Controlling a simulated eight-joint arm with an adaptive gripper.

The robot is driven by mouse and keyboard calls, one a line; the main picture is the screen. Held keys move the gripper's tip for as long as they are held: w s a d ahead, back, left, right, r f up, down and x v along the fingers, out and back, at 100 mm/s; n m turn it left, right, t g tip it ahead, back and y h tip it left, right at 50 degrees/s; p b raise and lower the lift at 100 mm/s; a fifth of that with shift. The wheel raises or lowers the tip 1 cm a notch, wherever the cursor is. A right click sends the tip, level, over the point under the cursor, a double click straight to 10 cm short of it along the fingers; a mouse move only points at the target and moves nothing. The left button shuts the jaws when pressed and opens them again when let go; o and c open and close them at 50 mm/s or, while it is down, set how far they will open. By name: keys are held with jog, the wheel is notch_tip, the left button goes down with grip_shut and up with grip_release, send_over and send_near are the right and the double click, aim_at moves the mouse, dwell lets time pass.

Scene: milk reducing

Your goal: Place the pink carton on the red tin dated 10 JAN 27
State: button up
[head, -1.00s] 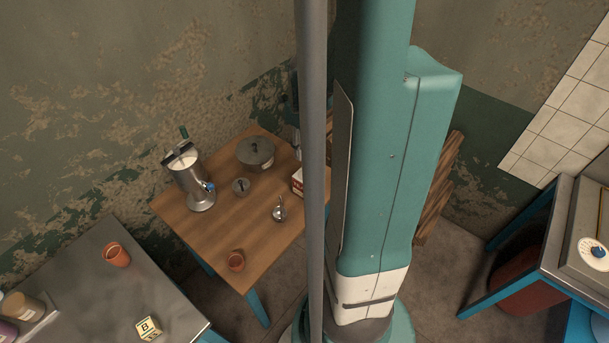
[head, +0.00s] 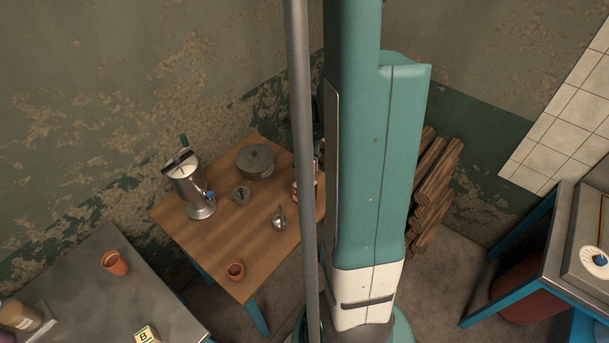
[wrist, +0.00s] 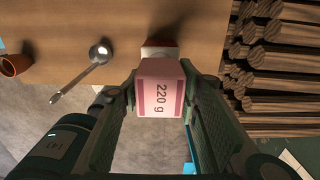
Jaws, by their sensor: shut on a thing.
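The pink carton (wrist: 160,92), marked "220 g", is in the middle of the wrist view. My gripper (wrist: 160,84) is shut on it, with a finger at each side. A tin with a pale top edge and a red side (wrist: 160,49) shows just past the carton, near the table edge. The carton hides part of it, and I cannot tell whether the two touch. In the head view a red and white thing (head: 295,191) shows beside the grey pole, mostly covered. No date is readable. My gripper is hidden in the head view.
A ladle-like spoon (wrist: 84,74) lies left of the carton. Stacked wood (wrist: 280,65) stands to the right.

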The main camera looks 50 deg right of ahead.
aim_at(305, 161)
dwell(0.3)
jog(key=shift+f, duration=2.1)
jog(key=shift+f, duration=0.15)
jog(key=o, duration=1)
jog(key=shift+r, duration=0.25)
jog(key=shift+r, duration=5.9)
jog(key=shift+a, duration=0.1)
